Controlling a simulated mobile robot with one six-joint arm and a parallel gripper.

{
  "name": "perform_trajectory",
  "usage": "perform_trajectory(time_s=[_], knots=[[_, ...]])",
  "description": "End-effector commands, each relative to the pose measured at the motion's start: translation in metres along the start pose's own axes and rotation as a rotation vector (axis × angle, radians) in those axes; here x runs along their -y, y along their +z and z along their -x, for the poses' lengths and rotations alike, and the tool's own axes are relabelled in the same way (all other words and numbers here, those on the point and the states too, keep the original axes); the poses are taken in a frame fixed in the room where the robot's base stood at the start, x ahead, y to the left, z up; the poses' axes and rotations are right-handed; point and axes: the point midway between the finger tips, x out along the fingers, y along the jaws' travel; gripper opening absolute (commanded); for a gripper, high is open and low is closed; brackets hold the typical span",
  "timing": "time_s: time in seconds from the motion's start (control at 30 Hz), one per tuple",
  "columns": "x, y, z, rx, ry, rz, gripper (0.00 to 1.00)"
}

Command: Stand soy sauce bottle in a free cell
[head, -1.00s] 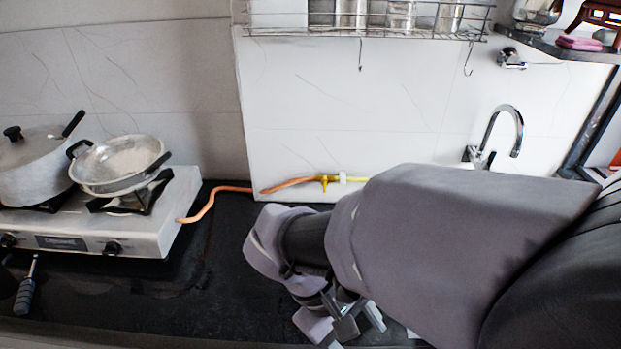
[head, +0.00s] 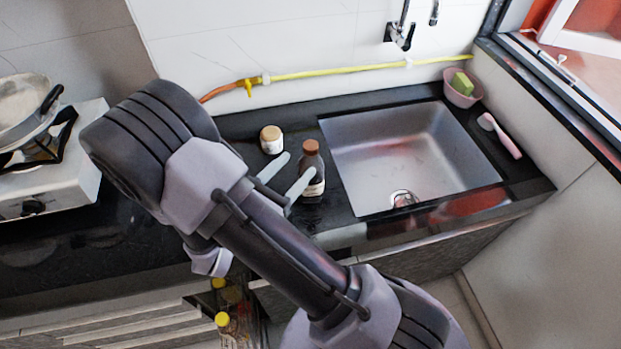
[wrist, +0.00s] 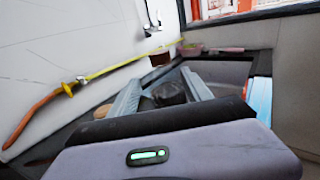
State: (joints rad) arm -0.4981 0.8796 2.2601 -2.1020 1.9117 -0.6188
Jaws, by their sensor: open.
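A dark bottle with a brown cap and a pale label, which I take as the soy sauce bottle (head: 311,172), stands upright on the black counter, left of the sink. My gripper (head: 300,163) is open, its two pale fingers reaching toward the bottle. In the wrist view the fingers (wrist: 164,80) lie on either side of the bottle's dark body, with its brown cap (wrist: 160,58) beyond; I cannot tell whether they touch. Bottles with yellow caps (head: 223,319) stand low in front of the counter, partly hidden by my arm. No free cell can be made out.
A jar with a pale lid (head: 271,138) stands close left of the bottle. The steel sink (head: 405,150) is right of it. A pink bowl with a sponge (head: 461,90) and a brush (head: 500,135) sit beyond. A stove (head: 50,180) is at the left.

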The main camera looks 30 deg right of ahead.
Motion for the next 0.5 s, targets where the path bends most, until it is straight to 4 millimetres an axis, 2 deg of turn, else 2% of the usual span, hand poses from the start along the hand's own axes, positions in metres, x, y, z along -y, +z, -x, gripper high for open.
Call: perform_trajectory(time_s=[0.13,0.3,0.4,0.5], knots=[[0.003,0.001,-0.019,0.0,-0.004,-0.002,0.57],[0.007,0.006,-0.052,0.0,-0.005,-0.002,0.57],[0.006,0.008,-0.061,0.0,-0.003,-0.001,0.57],[0.006,0.009,-0.062,0.0,0.0,0.0,0.57]])
